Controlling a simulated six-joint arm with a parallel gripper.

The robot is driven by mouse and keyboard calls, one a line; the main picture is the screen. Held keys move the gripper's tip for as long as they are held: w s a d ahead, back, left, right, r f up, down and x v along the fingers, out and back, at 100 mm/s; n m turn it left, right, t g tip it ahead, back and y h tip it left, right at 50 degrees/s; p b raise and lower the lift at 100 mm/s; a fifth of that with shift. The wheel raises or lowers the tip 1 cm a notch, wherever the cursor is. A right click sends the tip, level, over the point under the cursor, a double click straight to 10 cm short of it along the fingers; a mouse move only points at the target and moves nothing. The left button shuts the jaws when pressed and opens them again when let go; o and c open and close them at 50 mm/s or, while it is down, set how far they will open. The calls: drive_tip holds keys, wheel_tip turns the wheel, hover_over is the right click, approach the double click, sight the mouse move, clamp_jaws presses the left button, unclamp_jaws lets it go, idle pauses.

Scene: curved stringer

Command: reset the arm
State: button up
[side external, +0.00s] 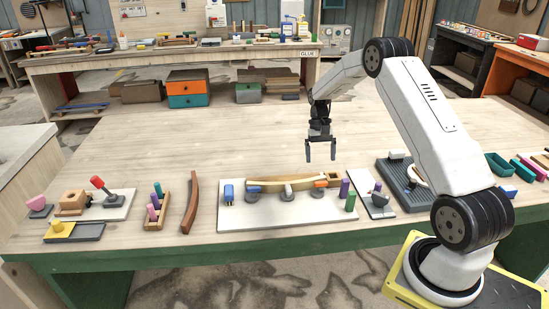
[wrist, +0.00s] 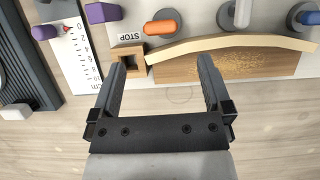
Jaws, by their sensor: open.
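My gripper (side external: 320,148) hangs above the table behind the white fixture board (side external: 240,217), with its fingers pointing down. In the wrist view my gripper (wrist: 167,68) is open, and nothing sits between its two fingers. The pale curved strip (side external: 295,184) lies on the board against a brown wooden form (side external: 318,179). In the wrist view the pale strip (wrist: 235,43) shows ahead of the fingers, beside the form's speckled face (wrist: 235,67). An orange-topped clamp (wrist: 160,27) stands along the strip. A square wooden block with a hole (wrist: 127,60) is near the left fingertip.
A dark red-brown curved strip (side external: 190,203) lies left of the board. A pegged wooden rack (side external: 157,214) and a red-knobbed tool (side external: 102,186) stand farther left. A dark ribbed tray (side external: 392,172) is at right. The table behind the board (side external: 200,140) is clear.

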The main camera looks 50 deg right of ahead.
drive_tip(key=s+a+r+n+t+h, duration=0.1)
drive_tip(key=a+r+n, duration=0.15)
drive_tip(key=a, duration=0.55)
drive_tip(key=s+a+r+n+t+h, duration=0.1)
drive_tip(key=a+r+n+t+h, duration=0.15)
drive_tip(key=a, duration=0.45)
drive_tip(key=s+a+r+n+t, duration=0.2)
drive_tip(key=s+a+n, duration=0.1)
drive_tip(key=s+a, duration=0.7)
drive_tip(key=shift+s+a+n, duration=0.4)
drive_tip(key=shift+a, duration=0.75)
drive_tip(key=shift+t, duration=0.25)
